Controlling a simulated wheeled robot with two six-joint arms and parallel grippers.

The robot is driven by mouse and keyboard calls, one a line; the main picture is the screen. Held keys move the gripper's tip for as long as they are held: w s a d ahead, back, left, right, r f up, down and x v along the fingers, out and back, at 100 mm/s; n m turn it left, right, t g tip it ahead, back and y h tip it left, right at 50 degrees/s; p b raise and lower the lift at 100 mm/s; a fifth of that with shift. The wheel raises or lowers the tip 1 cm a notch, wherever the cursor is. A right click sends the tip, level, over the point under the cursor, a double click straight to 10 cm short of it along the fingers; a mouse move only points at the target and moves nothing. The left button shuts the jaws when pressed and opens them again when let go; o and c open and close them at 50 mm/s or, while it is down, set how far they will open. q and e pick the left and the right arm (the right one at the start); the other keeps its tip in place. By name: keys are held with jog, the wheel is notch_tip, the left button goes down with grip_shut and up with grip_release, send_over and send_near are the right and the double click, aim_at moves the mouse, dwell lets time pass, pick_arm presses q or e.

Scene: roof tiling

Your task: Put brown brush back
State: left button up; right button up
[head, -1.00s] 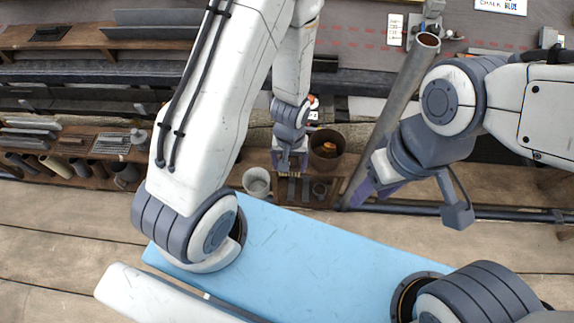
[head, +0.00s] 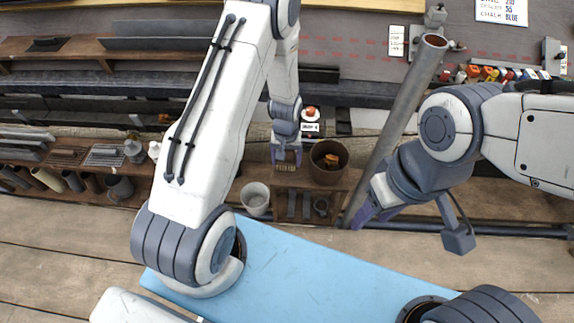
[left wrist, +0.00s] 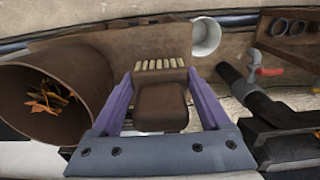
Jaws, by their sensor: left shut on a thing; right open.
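The brown brush (left wrist: 160,107) is between the purple fingers of my left gripper (left wrist: 163,92) in the left wrist view. Its brown block faces the camera and a row of pale bristles shows beyond it. In the head view my left gripper (head: 286,158) is shut on the brush, whose small pale bristle edge (head: 286,167) shows below the fingers. It is just left of the rusty pot, above the wooden shelf. My right gripper (head: 366,212) is open and empty, beside the leaning grey pipe.
The rusty pot (head: 328,172) holds orange scraps, clearer in the left wrist view (left wrist: 45,100). A white bucket (head: 255,199) stands lower left of the left gripper. A slotted wooden rack (head: 305,190) is below it. The grey pipe (head: 400,120) leans on the right. A blue board (head: 290,275) lies in front.

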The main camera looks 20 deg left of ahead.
pick_arm(q)
jog(key=shift+f, duration=1.1)
jog(key=shift+f+b, duration=0.2)
jog(key=shift+b, duration=0.15)
jog(key=o, duration=1)
jog(key=shift+o, duration=0.2)
jog(key=shift+r, duration=0.1)
